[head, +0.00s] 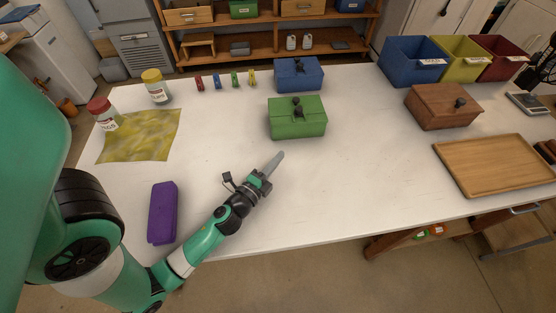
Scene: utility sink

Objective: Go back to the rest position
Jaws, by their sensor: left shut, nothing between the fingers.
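My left gripper (272,163) is over the near middle of the white table (350,170), pointing up and to the right. Its fingers are together with nothing between them. It is apart from the green lidded box (297,124), which stands behind it. My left arm comes in from the lower left, with its large upper part filling the left edge. At the far right edge a dark piece that looks like my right gripper (541,70) shows only in part, and its fingers cannot be made out.
A purple case (162,212) lies left of my forearm. A yellow cloth (142,136) and two jars stand at the table's left. A blue box (298,74), wooden box (443,106), wooden tray (490,165) and coloured bins (413,68) stand behind and right. The table's middle right is clear.

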